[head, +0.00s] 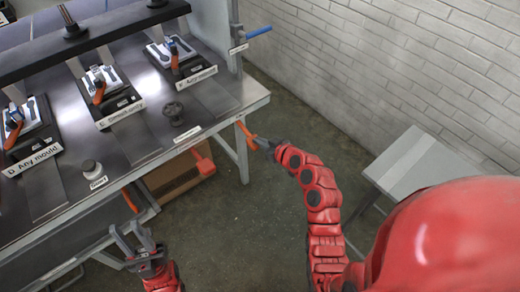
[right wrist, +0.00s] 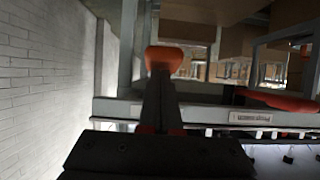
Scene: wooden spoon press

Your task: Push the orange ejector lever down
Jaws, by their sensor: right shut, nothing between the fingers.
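An orange lever (head: 245,131) sticks out from the front edge of the metal bench near its right corner. My right gripper (head: 262,143) is shut and empty, right by this lever. In the right wrist view an orange end (right wrist: 163,58) shows just beyond the tips of my shut fingers (right wrist: 160,85); I cannot tell whether they touch. A red-orange lever (head: 203,163) hangs below the bench edge, further left. My left gripper (head: 135,238) is open and empty in front of the bench, low in the head view.
The bench (head: 225,112) carries several moulds with small orange handles and labels. A dark knob (head: 174,112) and a grey button (head: 92,169) sit on its top. A cardboard box (head: 178,178) is under it. A grey stool (head: 415,165) stands right; the floor between is clear.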

